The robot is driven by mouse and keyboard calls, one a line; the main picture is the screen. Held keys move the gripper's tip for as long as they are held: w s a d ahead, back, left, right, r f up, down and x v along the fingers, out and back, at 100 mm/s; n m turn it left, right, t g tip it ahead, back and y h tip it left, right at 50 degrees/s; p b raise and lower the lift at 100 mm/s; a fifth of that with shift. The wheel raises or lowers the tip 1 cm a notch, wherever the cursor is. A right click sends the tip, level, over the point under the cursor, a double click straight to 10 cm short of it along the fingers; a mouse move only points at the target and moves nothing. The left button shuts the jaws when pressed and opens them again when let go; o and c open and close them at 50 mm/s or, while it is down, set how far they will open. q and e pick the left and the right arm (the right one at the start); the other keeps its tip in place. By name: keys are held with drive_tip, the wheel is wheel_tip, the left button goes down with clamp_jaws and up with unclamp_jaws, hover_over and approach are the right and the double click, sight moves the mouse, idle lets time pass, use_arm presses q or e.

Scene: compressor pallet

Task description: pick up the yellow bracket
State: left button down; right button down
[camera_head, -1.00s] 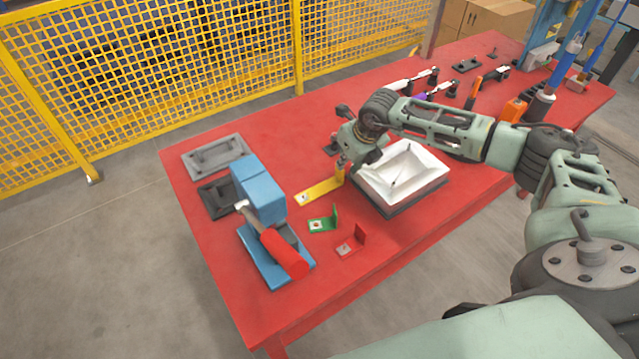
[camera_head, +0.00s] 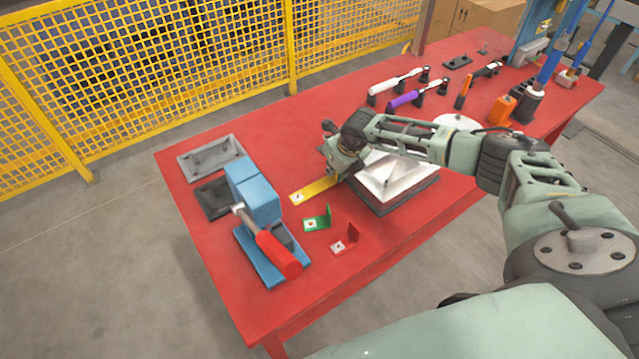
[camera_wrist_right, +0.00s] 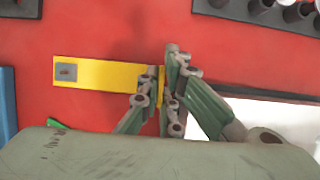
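The yellow bracket (camera_head: 315,189) lies on the red table, its flat plate pointing left and its upright end hidden by my right gripper (camera_head: 342,170) in the head view. In the right wrist view the yellow bracket (camera_wrist_right: 100,74) shows its plate with a grey patch at the left end. My right gripper (camera_wrist_right: 162,78) has a finger on each side of the bracket's upright end, with little or no gap, and looks shut on it. The bracket seems to rest on the table still. My left gripper is not in view.
A white tray-like part (camera_head: 395,175) on a dark base stands right beside my right gripper. A green bracket (camera_head: 317,222) and a red bracket (camera_head: 345,243) lie nearer. A blue fixture with a red handle (camera_head: 278,254) stands left. Several tools stand farther back.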

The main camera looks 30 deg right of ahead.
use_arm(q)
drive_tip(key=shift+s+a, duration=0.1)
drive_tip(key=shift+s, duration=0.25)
use_arm(e)
drive_tip(key=shift+r, duration=0.1)
